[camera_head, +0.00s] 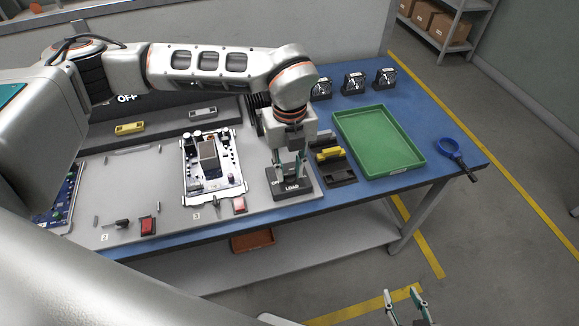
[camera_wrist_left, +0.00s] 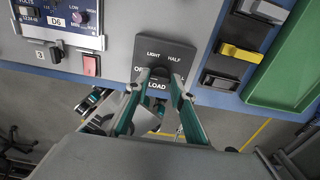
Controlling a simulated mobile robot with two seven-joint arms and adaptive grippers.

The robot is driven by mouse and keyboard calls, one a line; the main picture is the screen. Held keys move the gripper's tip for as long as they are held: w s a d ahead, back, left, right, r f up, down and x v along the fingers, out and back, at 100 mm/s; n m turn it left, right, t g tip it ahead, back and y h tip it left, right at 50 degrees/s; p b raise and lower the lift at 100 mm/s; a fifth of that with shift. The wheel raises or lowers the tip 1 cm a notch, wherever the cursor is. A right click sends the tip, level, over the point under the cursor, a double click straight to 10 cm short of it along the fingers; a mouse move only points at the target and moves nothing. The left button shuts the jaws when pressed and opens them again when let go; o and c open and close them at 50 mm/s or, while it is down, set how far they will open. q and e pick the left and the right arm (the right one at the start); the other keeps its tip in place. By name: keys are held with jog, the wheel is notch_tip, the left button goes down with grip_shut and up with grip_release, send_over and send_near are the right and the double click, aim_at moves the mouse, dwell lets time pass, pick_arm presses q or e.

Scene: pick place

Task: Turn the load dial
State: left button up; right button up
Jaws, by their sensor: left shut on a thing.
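The load dial's dark grey panel (camera_head: 292,190) stands at the front edge of the bench, right of the circuit board. In the left wrist view the panel (camera_wrist_left: 178,45) reads LIGHT, HALF and LOAD, with another label partly covered by a finger. My left gripper (camera_head: 288,172) reaches down over the panel. Its two fingers are closed around the dark dial knob (camera_wrist_left: 160,72), which they partly hide, so the pointer's setting cannot be read. My right gripper (camera_head: 407,302) hangs low, off the bench at the bottom of the head view, fingers apart and empty.
A circuit board (camera_head: 212,165) lies left of the dial. Red buttons (camera_head: 240,205) sit near the front edge. A holder with a yellow piece (camera_head: 328,154) and a green tray (camera_head: 412,168) are to the right. A blue ring-shaped tool (camera_head: 449,146) lies at the bench's right end.

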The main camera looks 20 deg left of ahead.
aim_at(290, 173)
dwell(0.4)
pick_arm(q)
jog(key=o, duration=1.1)
jog(key=shift+r, duration=0.1)
notch_tip(290, 173, up, 12)
